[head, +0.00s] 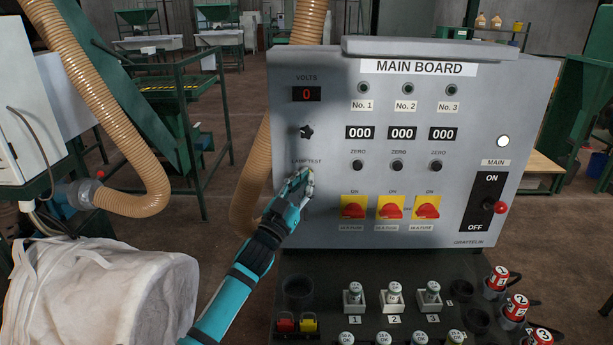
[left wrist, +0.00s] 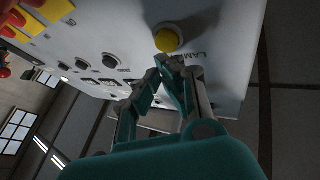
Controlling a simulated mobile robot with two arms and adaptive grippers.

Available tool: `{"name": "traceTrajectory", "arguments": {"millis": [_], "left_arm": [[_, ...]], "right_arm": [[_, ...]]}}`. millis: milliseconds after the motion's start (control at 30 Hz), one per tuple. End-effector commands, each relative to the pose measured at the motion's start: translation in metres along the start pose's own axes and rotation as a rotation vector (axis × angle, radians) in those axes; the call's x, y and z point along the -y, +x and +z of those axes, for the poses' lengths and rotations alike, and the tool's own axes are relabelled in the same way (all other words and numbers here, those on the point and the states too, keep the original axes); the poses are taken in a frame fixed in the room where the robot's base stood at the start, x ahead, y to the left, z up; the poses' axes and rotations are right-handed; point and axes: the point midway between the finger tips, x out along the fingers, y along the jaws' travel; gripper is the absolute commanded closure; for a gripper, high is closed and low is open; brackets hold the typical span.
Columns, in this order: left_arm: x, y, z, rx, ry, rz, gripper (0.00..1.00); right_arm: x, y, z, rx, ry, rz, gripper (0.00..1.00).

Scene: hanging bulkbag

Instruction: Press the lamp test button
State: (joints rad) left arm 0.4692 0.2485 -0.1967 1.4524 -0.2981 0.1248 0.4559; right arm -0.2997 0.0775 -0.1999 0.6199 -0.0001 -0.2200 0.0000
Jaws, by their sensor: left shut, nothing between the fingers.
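The grey main board (head: 470,125) stands upright in front of me. Its "LAMP TEST" label (head: 307,161) is at the left side, below a black knob. In the head view my left gripper (head: 305,176) is just under that label and covers most of the button area. In the left wrist view a round yellow button (left wrist: 167,39) sits beside the partly visible "LAMP" lettering. The left gripper's fingertips (left wrist: 168,64) are shut and empty, very close to the yellow button. I cannot tell whether they touch it. My right gripper is not in view.
Red-and-yellow switches (head: 390,207) and the main ON/OFF switch (head: 487,203) lie to the right on the board. A dark console (head: 370,275) with several buttons projects below. A beige hose (head: 150,150) and white bulk bag (head: 100,295) are at left.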

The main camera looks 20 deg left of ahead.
Motion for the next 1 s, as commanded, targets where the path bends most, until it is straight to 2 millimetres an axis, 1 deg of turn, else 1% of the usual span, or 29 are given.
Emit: {"name": "traceTrajectory", "arguments": {"millis": [167, 1000], "left_arm": [[0.0025, 0.0047, 0.0022, -0.001, 0.001, 0.001, 1.0], [0.005, 0.0094, 0.0043, -0.001, 0.002, 0.0, 1.0]], "right_arm": [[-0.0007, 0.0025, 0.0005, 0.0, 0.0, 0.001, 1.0], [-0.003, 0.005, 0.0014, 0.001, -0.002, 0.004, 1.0]]}}
